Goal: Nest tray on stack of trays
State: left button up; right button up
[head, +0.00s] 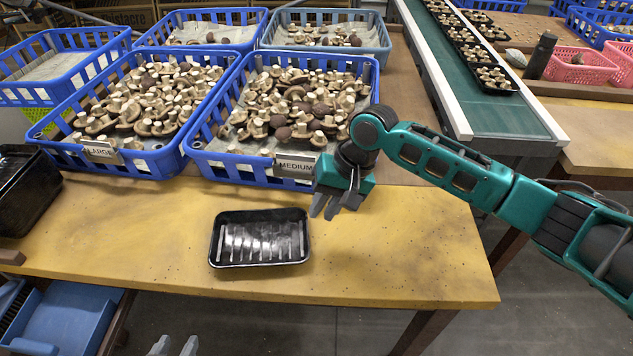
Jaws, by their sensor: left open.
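A single black tray (217,246) lies empty and upright on the wooden table, near the middle of its front part. A deeper black shape, which looks like the stack of trays (22,200), stands at the table's left end and is cut off by the picture edge. My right gripper (327,206) hangs above the table to the right of the single tray, apart from it, with nothing visible in it; its finger gap is unclear. My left gripper (174,346) shows only its fingertips at the bottom edge, open and empty, in front of the table.
Blue crates of mushrooms labelled LARGE (165,164) and MEDIUM (235,172) stand behind the tray. A green conveyor (490,95) with filled trays runs at the upper right. Bare table (400,245) lies around the single tray.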

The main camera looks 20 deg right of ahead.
aim_at(307, 233)
jog(key=b+x, duration=0.3)
jog(key=b, duration=0.1)
jog(key=shift+f+b, duration=0.35)
jog(key=shift+b, duration=0.05)
jog(key=b+x, duration=0.2)
jog(key=shift+w+b, duration=0.1)
jog(key=shift+b, duration=0.2)
jog(key=shift+a+f, duration=0.1)
jog(key=shift+f, duration=0.05)
pick_arm(q)
jog(key=shift+h, duration=0.3)
jog(key=shift+w+d+f, duration=0.15)
jog(key=shift+d+f, duration=0.25)
jog(key=shift+f, duration=0.35)
jog(key=shift+w+d+f, duration=0.1)
jog(key=shift+d+f, duration=0.25)
jog(key=shift+f, duration=0.35)
jog(key=shift+w+d+f, duration=0.15)
jog(key=shift+d+f, duration=0.25)
jog(key=shift+f, duration=0.35)
pick_arm(e)
jog(key=shift+x, duration=0.95)
jog(key=shift+c, duration=0.3)
grip_shut()
